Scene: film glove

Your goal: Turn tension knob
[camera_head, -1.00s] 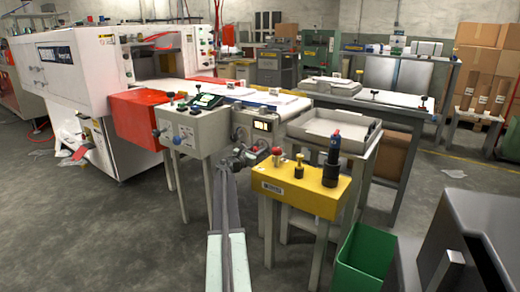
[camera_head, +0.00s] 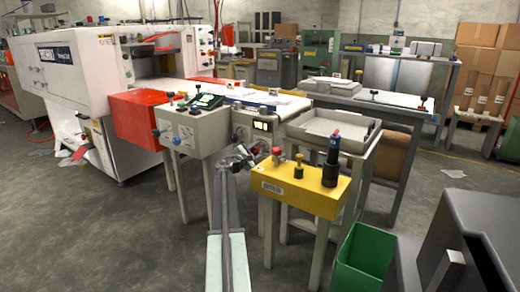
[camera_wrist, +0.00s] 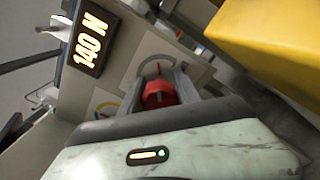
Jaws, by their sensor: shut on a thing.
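The red tension knob (camera_wrist: 158,96) shows in the wrist view between the two fingers of my gripper (camera_wrist: 162,85), in front of a coloured dial scale on the grey panel. My gripper is shut on the knob. A lit display (camera_wrist: 89,45) next to it reads 140 N. A second coloured dial (camera_wrist: 106,104) is partly visible in the wrist view.
A yellow box (camera_head: 310,194) with a red button and dark knobs stands close right of my gripper; it also shows in the wrist view (camera_wrist: 275,40). A green bin (camera_head: 364,262) stands at front right. A grey tray (camera_head: 334,131) lies behind the box. Floor at left is clear.

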